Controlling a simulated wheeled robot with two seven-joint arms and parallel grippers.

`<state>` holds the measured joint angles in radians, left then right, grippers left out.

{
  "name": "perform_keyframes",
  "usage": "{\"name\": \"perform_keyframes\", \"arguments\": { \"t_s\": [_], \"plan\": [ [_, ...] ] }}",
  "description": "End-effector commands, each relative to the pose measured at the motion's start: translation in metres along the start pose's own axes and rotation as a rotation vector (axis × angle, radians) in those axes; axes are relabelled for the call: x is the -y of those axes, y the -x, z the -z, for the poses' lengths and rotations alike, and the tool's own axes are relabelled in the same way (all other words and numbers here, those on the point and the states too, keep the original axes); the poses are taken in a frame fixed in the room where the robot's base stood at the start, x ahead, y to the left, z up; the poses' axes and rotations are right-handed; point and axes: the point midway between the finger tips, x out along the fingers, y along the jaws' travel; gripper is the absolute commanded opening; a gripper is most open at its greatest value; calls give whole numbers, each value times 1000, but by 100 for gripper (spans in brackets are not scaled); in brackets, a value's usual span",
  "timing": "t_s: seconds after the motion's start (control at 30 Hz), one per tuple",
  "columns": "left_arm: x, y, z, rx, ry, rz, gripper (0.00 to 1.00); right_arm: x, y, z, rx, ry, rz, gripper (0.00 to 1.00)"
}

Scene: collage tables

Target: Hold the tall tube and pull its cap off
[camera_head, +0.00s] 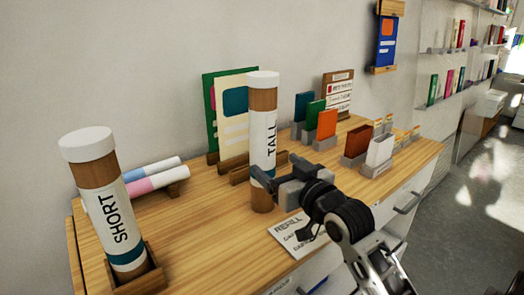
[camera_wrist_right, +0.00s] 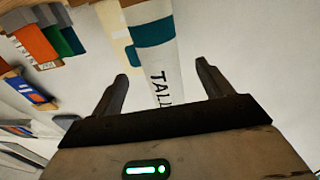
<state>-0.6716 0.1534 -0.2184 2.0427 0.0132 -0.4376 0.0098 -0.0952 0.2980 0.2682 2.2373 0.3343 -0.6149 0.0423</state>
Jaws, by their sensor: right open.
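The tall tube (camera_head: 262,138) stands upright on the wooden table, brown with a white label reading TALL and a teal band. Its white cap (camera_head: 263,78) is on its top end. My right gripper (camera_head: 271,164) is open at the tube's lower half, one finger across its front and the other on its far side. In the right wrist view the tube (camera_wrist_right: 158,65) runs between the two open fingers, with a gap showing on each side. The cap is not seen in that view. My left gripper is not in view.
A short tube (camera_head: 103,200) with a white cap leans in a wooden holder (camera_head: 138,274) at the left. Pink and blue rolls (camera_head: 150,180) lie behind it. Upright boards (camera_head: 226,115) and small card holders (camera_head: 325,140) stand behind and right. A REFILL card (camera_head: 292,236) lies in front.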

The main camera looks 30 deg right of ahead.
Motion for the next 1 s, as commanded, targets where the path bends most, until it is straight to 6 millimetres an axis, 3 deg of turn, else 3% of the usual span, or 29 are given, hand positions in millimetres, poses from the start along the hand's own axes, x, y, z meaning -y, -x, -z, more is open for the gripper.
{"name": "perform_keyframes", "arguments": {
  "t_s": [0.6, 0.9, 1.0],
  "plan": [
    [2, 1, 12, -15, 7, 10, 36, -1, -71, -4, 0, -1, 0, 79],
    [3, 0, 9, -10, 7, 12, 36, -1, -76, -5, 1, 1, 0, 79],
    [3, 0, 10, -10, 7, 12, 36, -1, -76, -5, 1, 0, 0, 51]
  ]
}}
